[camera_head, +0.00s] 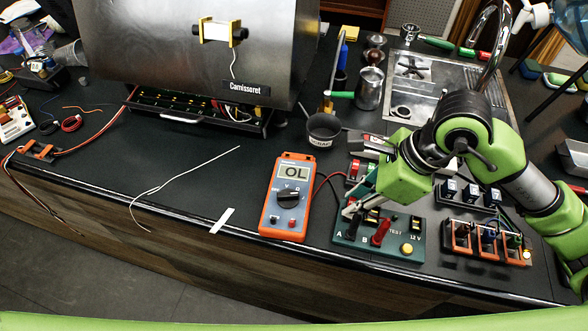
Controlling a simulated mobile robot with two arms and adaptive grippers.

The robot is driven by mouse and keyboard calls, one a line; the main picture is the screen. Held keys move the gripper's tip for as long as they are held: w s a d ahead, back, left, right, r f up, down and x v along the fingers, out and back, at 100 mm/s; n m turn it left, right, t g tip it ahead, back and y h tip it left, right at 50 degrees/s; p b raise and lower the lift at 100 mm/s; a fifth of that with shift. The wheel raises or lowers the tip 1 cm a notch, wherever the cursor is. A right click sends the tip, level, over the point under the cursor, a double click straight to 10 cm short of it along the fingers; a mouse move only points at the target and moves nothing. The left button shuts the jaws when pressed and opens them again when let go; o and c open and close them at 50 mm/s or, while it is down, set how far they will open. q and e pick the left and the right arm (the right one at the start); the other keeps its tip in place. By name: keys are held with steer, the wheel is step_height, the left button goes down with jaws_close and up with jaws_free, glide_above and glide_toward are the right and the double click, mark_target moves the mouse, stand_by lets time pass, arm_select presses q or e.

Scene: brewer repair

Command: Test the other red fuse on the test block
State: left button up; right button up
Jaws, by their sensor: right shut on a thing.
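The green test block (398,251) lies near the front counter edge, marked A, B, TEST and 12 V. A black probe (353,229) stands at A and a red probe (381,232) stands at B. My right gripper (349,211) reaches down-left over the block's left end and looks shut on the top of the black probe. The orange multimeter (287,197) left of the block reads OL. A red and white piece (354,170) shows behind my gripper; I cannot tell whether it is a red fuse. My arm hides part of this area. My left gripper is out of view.
An orange rack with a lit lamp (487,243) stands right of the block, with dark switch-like blocks (468,193) behind it. A dark cup (323,130) stands behind the multimeter. A white strip (222,221) and white wire (185,186) lie left. The brewer (195,60) stands behind.

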steer(key=shift+r+p, duration=1.35)
steer(key=shift+r, duration=1.2)
